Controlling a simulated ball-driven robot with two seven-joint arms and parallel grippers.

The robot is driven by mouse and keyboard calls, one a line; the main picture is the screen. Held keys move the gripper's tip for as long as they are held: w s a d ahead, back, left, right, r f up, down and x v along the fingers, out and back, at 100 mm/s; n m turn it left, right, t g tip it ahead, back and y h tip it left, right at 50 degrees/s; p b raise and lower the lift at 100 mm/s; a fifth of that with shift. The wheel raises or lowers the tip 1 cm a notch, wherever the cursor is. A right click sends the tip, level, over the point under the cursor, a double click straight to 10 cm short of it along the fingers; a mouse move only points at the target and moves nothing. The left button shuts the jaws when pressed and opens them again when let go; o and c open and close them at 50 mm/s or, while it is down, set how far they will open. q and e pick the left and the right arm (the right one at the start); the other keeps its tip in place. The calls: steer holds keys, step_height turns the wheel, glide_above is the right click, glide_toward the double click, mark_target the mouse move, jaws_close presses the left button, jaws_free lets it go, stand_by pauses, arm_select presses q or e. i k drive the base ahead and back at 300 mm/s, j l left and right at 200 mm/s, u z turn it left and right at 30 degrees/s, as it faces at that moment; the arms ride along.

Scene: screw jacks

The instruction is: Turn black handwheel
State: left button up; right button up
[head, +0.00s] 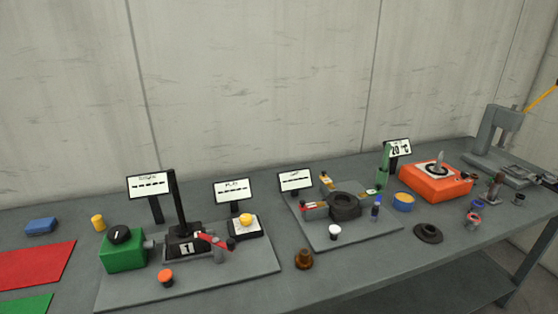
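Neither of my grippers is in the head view. Several black round parts show, and I cannot tell for certain which is the handwheel. A black round knob with a white mark (119,235) sits on top of a green box (124,255) at the left of the front grey plate. A thick black ring-like part (345,204) sits on the second grey plate. A black flanged disc (428,233) lies on the bench to the right of that plate. Nothing touches any of them.
The grey bench (62,223) runs along a concrete wall. The left plate holds a black upright post (176,205), a red lever (214,241) and an orange button (166,277). A brown knob-like part (304,259) stands between the plates. An orange-red box (435,181) stands farther right.

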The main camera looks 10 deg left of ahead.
mark_target(119, 234)
steer(key=k+u, duration=0.1)
steer(key=u, duration=1.45)
steer(key=i+j, duration=0.2)
steer(key=j, duration=0.15)
steer(key=i+j, duration=0.2)
steer(key=j, duration=0.15)
